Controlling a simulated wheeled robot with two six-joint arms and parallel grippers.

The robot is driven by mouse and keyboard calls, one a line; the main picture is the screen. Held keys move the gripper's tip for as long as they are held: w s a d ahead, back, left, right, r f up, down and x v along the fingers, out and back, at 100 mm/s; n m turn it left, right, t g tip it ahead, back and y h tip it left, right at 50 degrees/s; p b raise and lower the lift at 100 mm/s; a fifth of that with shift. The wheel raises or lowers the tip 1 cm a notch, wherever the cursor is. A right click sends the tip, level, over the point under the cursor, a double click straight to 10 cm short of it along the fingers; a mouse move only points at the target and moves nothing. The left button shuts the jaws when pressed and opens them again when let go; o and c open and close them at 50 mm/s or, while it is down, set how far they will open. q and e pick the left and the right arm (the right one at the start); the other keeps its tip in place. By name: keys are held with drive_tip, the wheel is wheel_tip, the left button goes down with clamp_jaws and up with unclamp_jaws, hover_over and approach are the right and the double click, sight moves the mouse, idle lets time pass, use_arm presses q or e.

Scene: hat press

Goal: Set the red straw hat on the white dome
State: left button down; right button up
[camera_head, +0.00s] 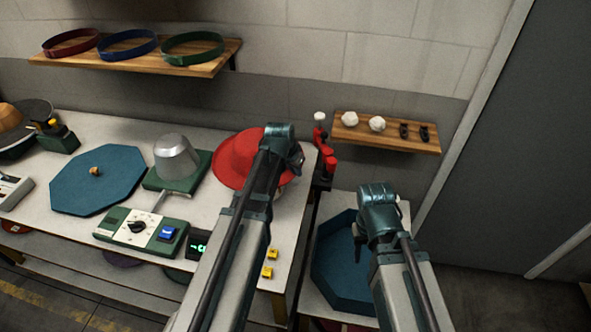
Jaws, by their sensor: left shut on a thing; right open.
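The red straw hat (234,160) is over the right part of the white worktable, right of a grey metal dome on a green base. My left gripper (297,161) is at the hat's right side and shut on it; the arm covers part of the hat, and the fingertips are mostly hidden. A pale rounded shape (283,189) shows under the hat's right edge, partly behind my arm. I cannot tell whether it is the white dome or whether the hat touches it. My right gripper (358,238) is open over a dark blue octagonal tray at the lower right, away from the hat.
The grey metal dome (178,157) and a control box (142,232) with a knob and blue switch stand on the table. A blue octagonal board (98,181) lies left. A red clamp-like fixture (326,158) stands at the right edge. Wall shelves hold hat bands (128,45) and small parts.

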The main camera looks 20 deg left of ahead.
use_arm(q)
wheel_tip(320, 180, down, 12)
drive_tip(key=b, duration=1.1)
drive_tip(key=shift+r, duration=0.1)
use_arm(e)
wheel_tip(320, 180, down, 12)
use_arm(q)
drive_tip(key=shift+f+b, duration=0.8)
use_arm(e)
drive_tip(key=shift+f, duration=0.7)
use_arm(q)
drive_tip(key=shift+r, duration=0.1)
drive_tip(key=c, duration=0.8)
unclamp_jaws()
drive_tip(key=shift+c, duration=0.2)
drive_tip(key=shift+r, duration=0.1)
use_arm(e)
drive_tip(key=shift+r, duration=0.2)
use_arm(q)
drive_tip(key=p+v, duration=1.3)
drive_tip(key=shift+s+r, duration=0.15)
drive_tip(key=shift+r, duration=0.15)
use_arm(e)
wheel_tip(320, 180, up, 12)
drive_tip(key=shift+r, duration=0.25)
